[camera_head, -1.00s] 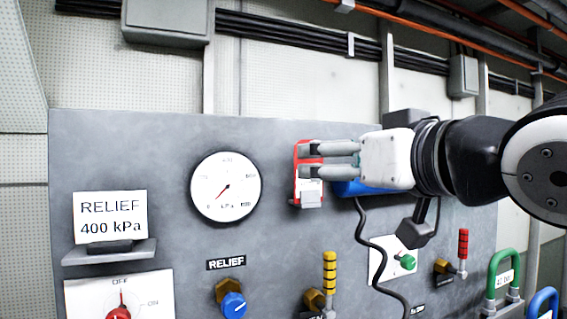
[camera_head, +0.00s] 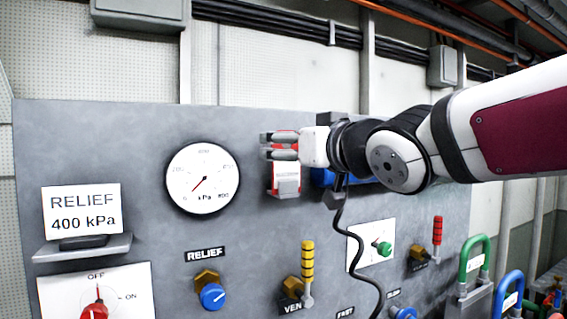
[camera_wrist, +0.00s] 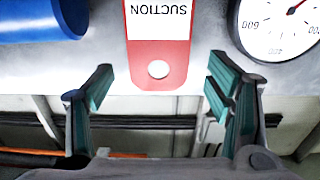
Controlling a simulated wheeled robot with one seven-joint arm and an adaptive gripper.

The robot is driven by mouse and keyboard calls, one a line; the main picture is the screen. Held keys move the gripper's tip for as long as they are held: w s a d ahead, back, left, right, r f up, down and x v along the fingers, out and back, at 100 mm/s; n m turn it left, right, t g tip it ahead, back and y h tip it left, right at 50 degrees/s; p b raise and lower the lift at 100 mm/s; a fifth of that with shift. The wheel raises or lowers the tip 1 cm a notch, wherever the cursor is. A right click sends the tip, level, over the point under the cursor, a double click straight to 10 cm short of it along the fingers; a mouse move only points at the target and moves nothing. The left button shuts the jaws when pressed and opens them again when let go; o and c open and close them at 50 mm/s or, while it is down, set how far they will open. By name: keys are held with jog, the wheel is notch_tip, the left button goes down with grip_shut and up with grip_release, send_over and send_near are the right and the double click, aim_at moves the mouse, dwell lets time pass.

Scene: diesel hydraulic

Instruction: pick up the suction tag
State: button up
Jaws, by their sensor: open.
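The suction tag (camera_head: 286,181) is red with a white label and hangs on the grey panel, right of the gauge. A grey holder covers its lower part in the head view. In the wrist view the tag (camera_wrist: 160,82) is upside down, with "SUCTION" on its label and a pale round spot near its end. My gripper (camera_head: 265,146) is open and empty, its fingers in front of the tag's upper part in the head view. In the wrist view my gripper (camera_wrist: 160,66) has one finger on each side of the tag, with clear gaps. Depth to the tag is hard to tell.
The round gauge (camera_head: 202,178) is left of the tag. A blue cylinder (camera_wrist: 38,20) is on the other side, partly behind my arm in the head view. A black cable (camera_head: 345,225) hangs below it. Yellow (camera_head: 307,262) and red (camera_head: 437,231) handles stick out below.

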jog(key=shift+x, duration=1.6)
jog(key=shift+c, duration=0.5)
jog(key=c, duration=1)
jog(key=shift+o, duration=0.2)
